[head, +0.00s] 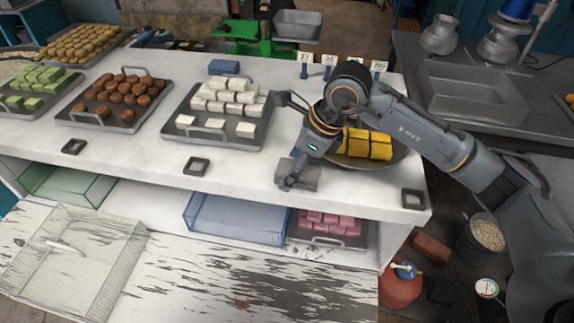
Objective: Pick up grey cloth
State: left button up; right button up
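The grey cloth (310,175) appears as a small, flat, folded grey piece on the white counter, near its front edge. My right arm comes in from the right and reaches over the counter. My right gripper (288,182) points down at the left side of the cloth, with its fingers at or against it. The fingers are small and dark, and part of the cloth is hidden behind them, so I cannot tell whether they are closed on it. My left gripper is not in view.
A round pan with yellow blocks (368,146) stands close behind the cloth, under my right arm. A tray of white sweets (222,104) lies to the left. Small dark square frames (196,166) sit along the counter front. Counter space left of the cloth is clear.

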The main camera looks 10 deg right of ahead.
jog(key=shift+s+d, duration=0.15)
jog(key=shift+s, duration=0.05)
jog(key=shift+s+d, duration=0.25)
jog(key=shift+d, duration=0.05)
jog(key=shift+s+d+r, duration=0.1)
jog(key=shift+s+d, duration=0.15)
jog(key=shift+d, duration=0.1)
jog(key=shift+a, duration=0.15)
jog(key=shift+w+a+f, duration=0.2)
jog(key=shift+w, duration=0.1)
jog(key=shift+w+a+b, duration=0.1)
jog(key=shift+b, duration=0.25)
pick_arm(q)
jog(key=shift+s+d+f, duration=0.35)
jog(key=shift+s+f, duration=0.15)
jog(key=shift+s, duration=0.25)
pick_arm(e)
jog(key=shift+s+d+f, duration=0.1)
jog(key=shift+s+d, duration=0.1)
jog(key=shift+s, duration=0.1)
jog(key=shift+w+a, duration=0.1)
